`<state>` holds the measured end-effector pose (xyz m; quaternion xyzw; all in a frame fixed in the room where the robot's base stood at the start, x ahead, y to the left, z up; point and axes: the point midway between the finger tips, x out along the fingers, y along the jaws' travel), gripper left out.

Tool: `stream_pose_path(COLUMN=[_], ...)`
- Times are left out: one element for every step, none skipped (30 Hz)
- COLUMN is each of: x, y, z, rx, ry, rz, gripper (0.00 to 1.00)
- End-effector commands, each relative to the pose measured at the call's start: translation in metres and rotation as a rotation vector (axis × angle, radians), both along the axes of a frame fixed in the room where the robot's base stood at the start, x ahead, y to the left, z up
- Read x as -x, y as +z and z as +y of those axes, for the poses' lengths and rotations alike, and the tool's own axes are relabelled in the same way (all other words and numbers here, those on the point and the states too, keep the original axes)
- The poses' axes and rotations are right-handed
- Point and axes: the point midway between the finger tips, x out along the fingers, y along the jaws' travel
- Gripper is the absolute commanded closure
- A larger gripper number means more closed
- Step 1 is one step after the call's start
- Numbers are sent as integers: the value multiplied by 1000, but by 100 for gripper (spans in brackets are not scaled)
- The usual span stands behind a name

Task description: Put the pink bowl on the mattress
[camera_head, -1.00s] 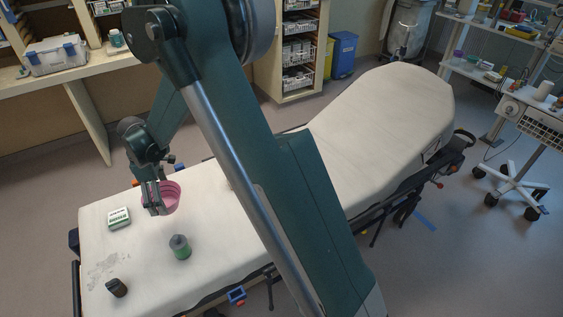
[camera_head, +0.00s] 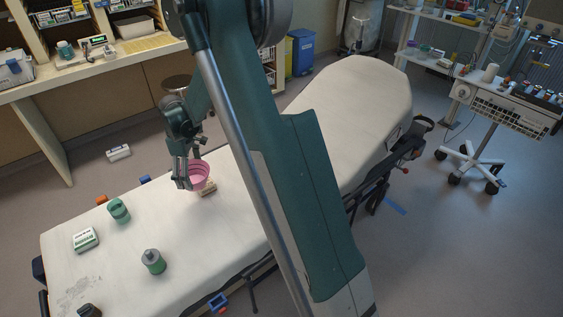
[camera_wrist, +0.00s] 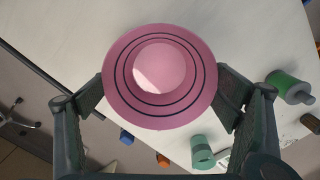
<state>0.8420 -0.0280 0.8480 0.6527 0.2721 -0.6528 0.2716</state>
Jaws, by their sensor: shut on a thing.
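The pink bowl (camera_head: 199,175) is round with dark ring lines; the wrist view shows it from above (camera_wrist: 160,75). My gripper (camera_head: 184,180) is shut on it, with one finger at each side of the rim in the wrist view (camera_wrist: 163,98). The mattress (camera_head: 200,225) is a long white pad on the stretcher, its far end raised. The bowl is over the flat part of the mattress, near the edge by the counter. Whether its base touches the mattress cannot be told.
A small tan block (camera_head: 207,189) lies just below the bowl in the picture. A green cup (camera_head: 118,211), a green-and-white box (camera_head: 86,239), a grey-green bottle (camera_head: 153,261) and a dark jar (camera_head: 89,311) stand on the near-left mattress. The mattress centre left of my arm is clear.

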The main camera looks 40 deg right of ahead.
Motion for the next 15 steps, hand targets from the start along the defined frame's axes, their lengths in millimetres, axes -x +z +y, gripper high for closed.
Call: stream_pose_path(x=[1, 1, 2, 3, 4, 5, 6, 7, 9, 10, 11, 13, 15, 17, 19], y=[0, 0, 0, 0, 0, 0, 0, 0, 0, 1, 1, 1, 1, 1, 1], z=[-16, -23, -35, -42, -50, -61, -69, -77, -88, -96, -104, -115, -122, -131, -141], rx=[0, 0, 0, 0, 0, 0, 0, 0, 0, 0, 0, 0, 0, 0, 0], ry=[-25, -38, -57, -70, -83, -102, -115, -128, -147, -161, -175, -193, -206, -219, -237], rz=[0, 0, 0, 0, 0, 0, 0, 0, 0, 0, 0, 0, 0, 0, 0], gripper=[26, 26, 26, 26, 26, 26, 26, 26, 26, 26, 26, 26, 26, 26, 26])
